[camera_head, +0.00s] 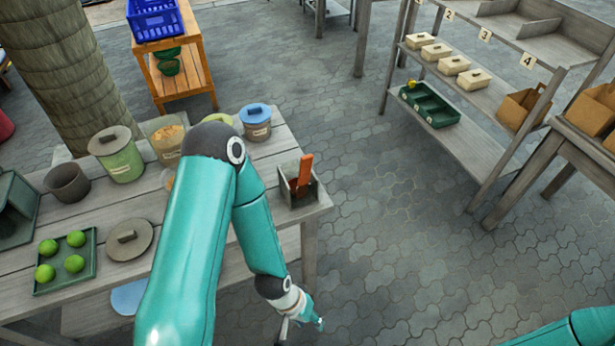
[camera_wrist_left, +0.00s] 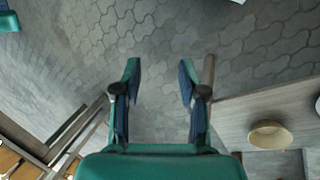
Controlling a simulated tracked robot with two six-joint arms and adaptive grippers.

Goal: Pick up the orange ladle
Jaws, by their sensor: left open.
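An orange upright piece, which looks like the orange ladle's handle (camera_head: 303,172), stands in a grey open box (camera_head: 313,190) at the table's right corner. Its lower end is hidden in the box. My left gripper (camera_head: 304,322) hangs over the paving beyond the table's right edge, well below the box in the picture and apart from it. In the left wrist view its two fingers (camera_wrist_left: 160,68) are spread with only paving between them. The ladle cannot be made out in that view. My right gripper is out of view; only part of that arm shows at the lower right.
The wooden table (camera_head: 95,215) holds lidded jars (camera_head: 120,153), a dark pot (camera_head: 67,182) and a green tray (camera_head: 92,262) with green balls. Shelves (camera_head: 465,140) stand at the right. A tan bowl (camera_wrist_left: 270,134) shows in the left wrist view. Open paving lies between table and shelves.

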